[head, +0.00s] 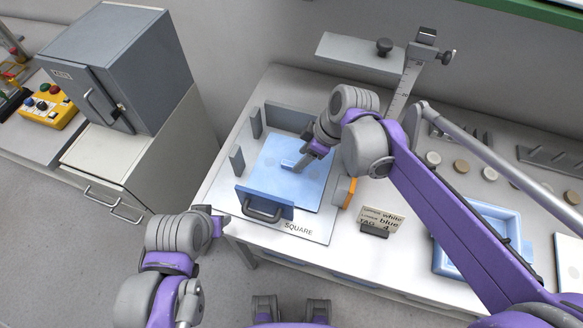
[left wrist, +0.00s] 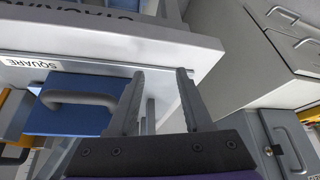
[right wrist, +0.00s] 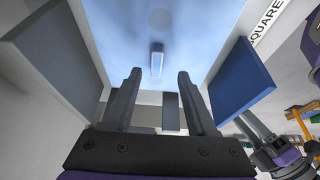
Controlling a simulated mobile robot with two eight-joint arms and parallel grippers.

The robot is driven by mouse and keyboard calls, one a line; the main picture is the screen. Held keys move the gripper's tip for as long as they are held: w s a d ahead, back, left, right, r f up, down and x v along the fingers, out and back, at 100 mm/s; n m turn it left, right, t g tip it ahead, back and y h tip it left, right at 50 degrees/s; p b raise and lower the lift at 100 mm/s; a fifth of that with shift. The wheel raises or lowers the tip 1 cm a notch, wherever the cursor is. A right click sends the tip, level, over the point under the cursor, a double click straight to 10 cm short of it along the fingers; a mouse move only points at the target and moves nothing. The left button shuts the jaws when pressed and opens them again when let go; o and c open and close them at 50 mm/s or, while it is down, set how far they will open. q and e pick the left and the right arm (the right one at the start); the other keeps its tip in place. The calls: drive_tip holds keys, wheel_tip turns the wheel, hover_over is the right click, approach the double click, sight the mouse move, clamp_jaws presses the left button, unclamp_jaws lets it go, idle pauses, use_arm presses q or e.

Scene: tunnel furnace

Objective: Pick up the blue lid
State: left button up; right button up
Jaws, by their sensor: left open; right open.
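The blue lid (head: 276,187) is a flat light-blue square plate with a small raised grip bar (head: 288,163). It lies within the grey fixture marked SQUARE. My right gripper (head: 299,166) is above the lid at the grip bar, open, pointing down at it. In the right wrist view the lid (right wrist: 205,38) fills the top, and its grip bar (right wrist: 157,60) shows between my open fingertips (right wrist: 159,72), with no clear contact. My left gripper (head: 224,222) is open and empty, off the table's front left edge; its fingers also show in the left wrist view (left wrist: 160,73).
A darker blue plate with a grey handle (head: 264,208) stands at the fixture's front, grey blocks (head: 237,160) at its left. An orange part (head: 345,191), a small sign (head: 380,218) and a light-blue tray (head: 446,259) are to the right. A grey furnace box (head: 150,65) stands left.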

sight(292, 164)
drive_tip(key=x, duration=0.5)
drive_tip(key=shift+w+a+f, duration=0.1)
drive_tip(key=shift+w+a, duration=0.05)
drive_tip(key=shift+w, duration=0.2)
clamp_jaws()
idle(1.1)
